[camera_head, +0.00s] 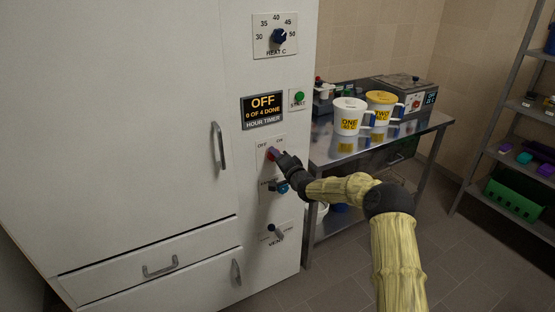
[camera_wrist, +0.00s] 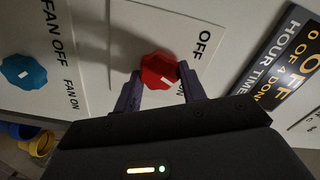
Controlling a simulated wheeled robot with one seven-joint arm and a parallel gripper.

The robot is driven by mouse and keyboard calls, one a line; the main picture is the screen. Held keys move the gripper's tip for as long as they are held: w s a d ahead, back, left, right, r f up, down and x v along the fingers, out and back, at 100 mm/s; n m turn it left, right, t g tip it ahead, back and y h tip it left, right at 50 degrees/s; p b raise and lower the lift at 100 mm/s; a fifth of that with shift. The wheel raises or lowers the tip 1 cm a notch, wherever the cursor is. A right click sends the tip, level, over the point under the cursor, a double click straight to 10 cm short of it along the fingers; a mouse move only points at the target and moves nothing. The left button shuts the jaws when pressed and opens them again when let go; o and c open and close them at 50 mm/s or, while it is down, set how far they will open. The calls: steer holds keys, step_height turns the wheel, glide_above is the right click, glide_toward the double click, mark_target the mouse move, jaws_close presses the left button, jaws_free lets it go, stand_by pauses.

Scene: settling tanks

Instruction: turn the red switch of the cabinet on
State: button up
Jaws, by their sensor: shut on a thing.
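The cabinet (camera_head: 150,120) is large and white and fills the left of the head view. Its red switch (camera_wrist: 158,68) is a round, lobed knob on a white plate marked OFF and ON. My gripper (camera_wrist: 158,82) is shut on the red switch, with one dark finger on each side of it. In the head view my gripper (camera_head: 277,156) reaches the plate from the right and hides most of the red switch (camera_head: 269,155). A pale mark shows on the knob's face; its exact setting is hard to tell. The timer display (camera_head: 263,109) reads OFF, 0 of 4 done.
A blue fan knob (camera_wrist: 23,72) is close beside the switch, with a vent knob (camera_head: 276,231) below. A green start button (camera_head: 299,97) and heat dial (camera_head: 277,36) are above. A steel table (camera_head: 345,152) with two mugs stands at right.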

steer(key=shift+d+m, duration=0.1)
steer(key=shift+m, duration=0.9)
steer(key=o, duration=1)
steer(key=shift+w, duration=0.1)
steer(key=b+v, duration=0.1)
steer(key=v, duration=1.6)
steer(key=shift+d, duration=0.15)
steer(key=shift+f, duration=0.1)
